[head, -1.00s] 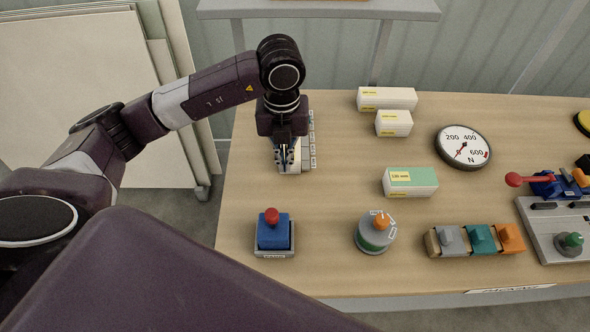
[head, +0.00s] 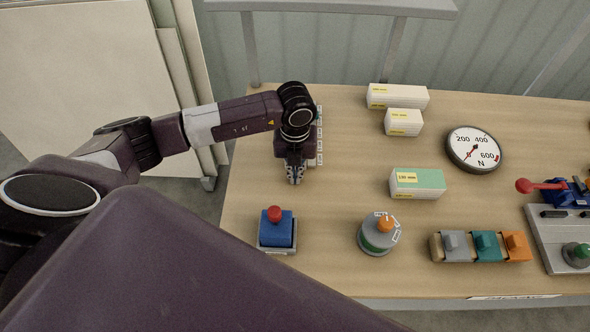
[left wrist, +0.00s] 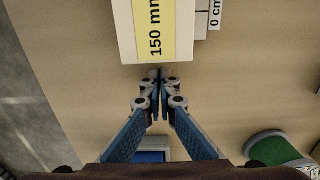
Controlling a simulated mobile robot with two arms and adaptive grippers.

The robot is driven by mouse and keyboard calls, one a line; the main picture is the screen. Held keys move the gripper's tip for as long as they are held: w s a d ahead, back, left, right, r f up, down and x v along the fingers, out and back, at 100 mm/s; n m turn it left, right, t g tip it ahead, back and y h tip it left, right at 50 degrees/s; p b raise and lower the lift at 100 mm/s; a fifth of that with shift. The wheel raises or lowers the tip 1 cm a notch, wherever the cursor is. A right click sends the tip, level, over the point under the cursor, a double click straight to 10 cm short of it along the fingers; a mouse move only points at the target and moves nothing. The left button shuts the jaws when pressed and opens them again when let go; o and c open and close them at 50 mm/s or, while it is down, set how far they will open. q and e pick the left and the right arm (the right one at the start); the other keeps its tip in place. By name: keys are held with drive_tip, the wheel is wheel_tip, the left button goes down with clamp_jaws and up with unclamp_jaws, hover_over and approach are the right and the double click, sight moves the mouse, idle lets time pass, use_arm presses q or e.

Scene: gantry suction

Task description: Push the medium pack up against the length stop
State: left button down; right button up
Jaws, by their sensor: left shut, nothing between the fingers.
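The pack (left wrist: 156,30) labelled 150 mm is a cream box with a yellow label, at the top of the left wrist view. In the head view my arm and gripper hide most of it. A ruled strip (head: 319,140) with white tags runs along its right side. My left gripper (head: 295,180) is shut and empty at the pack's near end. In the left wrist view its fingertips (left wrist: 157,75) meet just at the pack's near edge; I cannot tell whether they touch. I cannot make out the length stop. My right gripper is not in view.
A long pack (head: 398,97), a short pack (head: 403,122) and a green-topped pack (head: 418,184) lie to the right. A force dial (head: 474,149), a blue button box (head: 276,231), a round knob (head: 379,235) and coloured blocks (head: 482,246) stand around. Bare tabletop (head: 340,205) lies between.

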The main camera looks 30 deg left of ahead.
use_arm(q)
drive_tip(key=shift+w+a, duration=0.25)
drive_tip(key=shift+w, duration=0.25)
drive_tip(key=shift+w+a, duration=0.2)
drive_tip(key=shift+w, duration=0.3)
drive_tip(key=w, duration=0.1)
drive_tip(key=w+a+b, duration=0.1)
drive_tip(key=w+b, duration=0.1)
drive_tip(key=shift+a+f, duration=0.15)
drive_tip(key=shift+a, duration=0.1)
drive_tip(key=shift+w, duration=0.2)
drive_tip(key=shift+s+a, duration=0.1)
